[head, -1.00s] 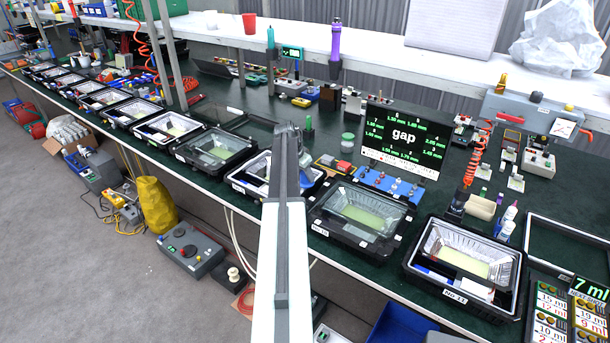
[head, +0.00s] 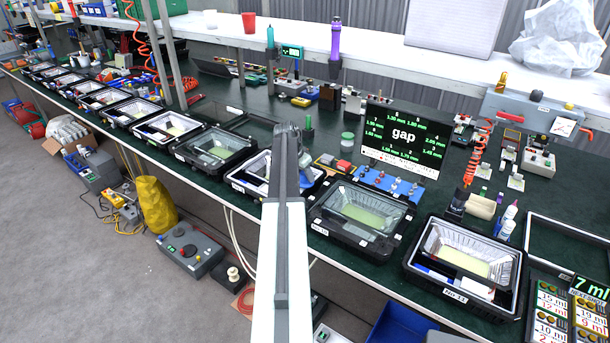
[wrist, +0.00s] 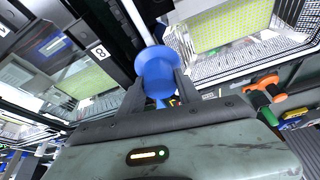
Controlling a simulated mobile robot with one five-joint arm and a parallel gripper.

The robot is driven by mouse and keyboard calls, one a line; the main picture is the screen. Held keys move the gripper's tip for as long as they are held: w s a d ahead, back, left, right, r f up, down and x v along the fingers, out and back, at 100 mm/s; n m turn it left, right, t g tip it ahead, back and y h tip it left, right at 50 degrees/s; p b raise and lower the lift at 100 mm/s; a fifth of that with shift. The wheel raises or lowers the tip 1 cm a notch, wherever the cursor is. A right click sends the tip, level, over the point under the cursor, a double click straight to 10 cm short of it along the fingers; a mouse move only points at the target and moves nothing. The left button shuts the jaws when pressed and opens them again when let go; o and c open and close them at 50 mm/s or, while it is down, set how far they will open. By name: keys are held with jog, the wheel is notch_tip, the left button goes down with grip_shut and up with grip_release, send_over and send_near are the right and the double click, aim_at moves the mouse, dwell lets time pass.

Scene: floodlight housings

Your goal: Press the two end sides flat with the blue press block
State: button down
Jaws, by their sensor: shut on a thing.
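My gripper (wrist: 157,88) is shut on the blue press block (wrist: 158,66), a round knob-like piece with a wide flared end, seen in the wrist view. In that view the block is over or beside the frame of a floodlight housing (wrist: 285,62) with a yellow-green panel inside. I cannot tell whether the block touches it. In the head view my arm reaches over a housing (head: 243,180) and hides much of it.
A glass-covered housing (head: 350,232) stands right of my arm, then an open housing (head: 432,282). Several more housings line the bench to the left. A display reading "gap" (head: 405,138) and a blue rack (head: 392,186) stand behind. An orange-handled tool (wrist: 266,83) shows in the wrist view.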

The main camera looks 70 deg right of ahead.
jog(key=shift+f+b, duration=0.7)
jog(key=shift+f, duration=0.05)
dwell(0.9)
notch_tip(320, 180, up, 5)
jog(key=p, duration=0.5)
jog(key=shift+r, duration=0.1)
jog(key=shift+s, duration=0.15)
